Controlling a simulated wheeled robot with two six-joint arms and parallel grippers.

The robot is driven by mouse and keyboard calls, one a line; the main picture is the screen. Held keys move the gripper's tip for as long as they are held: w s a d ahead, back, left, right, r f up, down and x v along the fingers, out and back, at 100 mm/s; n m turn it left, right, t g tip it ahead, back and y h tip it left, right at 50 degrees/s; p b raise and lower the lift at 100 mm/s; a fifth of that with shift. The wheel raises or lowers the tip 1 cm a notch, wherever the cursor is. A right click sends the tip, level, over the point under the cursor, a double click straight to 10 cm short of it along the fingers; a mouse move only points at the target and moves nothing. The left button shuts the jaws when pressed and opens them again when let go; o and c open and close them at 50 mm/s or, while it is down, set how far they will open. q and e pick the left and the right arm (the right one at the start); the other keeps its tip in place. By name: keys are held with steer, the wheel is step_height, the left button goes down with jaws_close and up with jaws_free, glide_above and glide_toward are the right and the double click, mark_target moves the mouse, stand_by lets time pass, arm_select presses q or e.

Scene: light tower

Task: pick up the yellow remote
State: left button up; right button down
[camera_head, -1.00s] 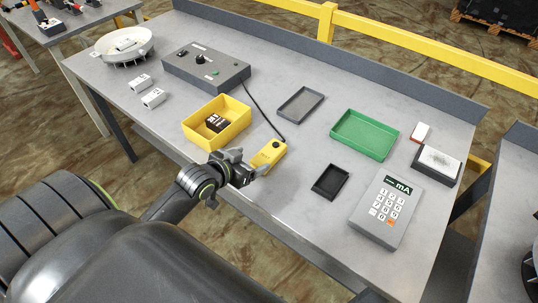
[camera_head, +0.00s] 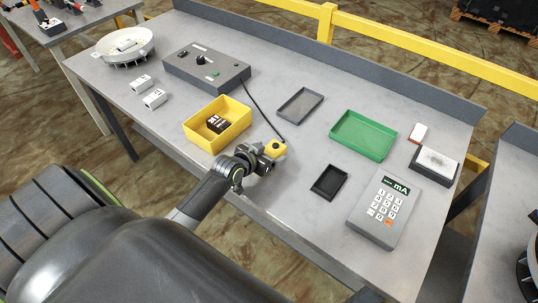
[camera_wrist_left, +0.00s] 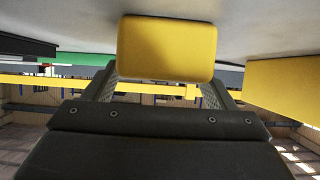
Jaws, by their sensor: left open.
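The yellow remote (camera_head: 276,148) lies on the grey table with a dark cable running from it toward the grey control box; my gripper hides much of it in the head view. In the left wrist view the yellow remote (camera_wrist_left: 167,48) fills the upper middle, between the two fingers. My left gripper (camera_head: 265,159) is open, its fingers on either side of the remote's near end. I cannot tell whether they touch it. In the wrist view the left gripper (camera_wrist_left: 158,88) shows both fingers apart. My right gripper is not in view.
A yellow tray (camera_head: 240,128) holding a black block stands just left of the remote. A black tray (camera_head: 330,182), a green tray (camera_head: 362,150) and a keypad meter (camera_head: 385,222) lie to the right. A grey tray (camera_head: 300,106) and the control box (camera_head: 207,68) are farther back.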

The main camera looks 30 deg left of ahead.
arm_select(q)
steer(key=shift+x, duration=1.05)
steer(key=c, duration=1.2)
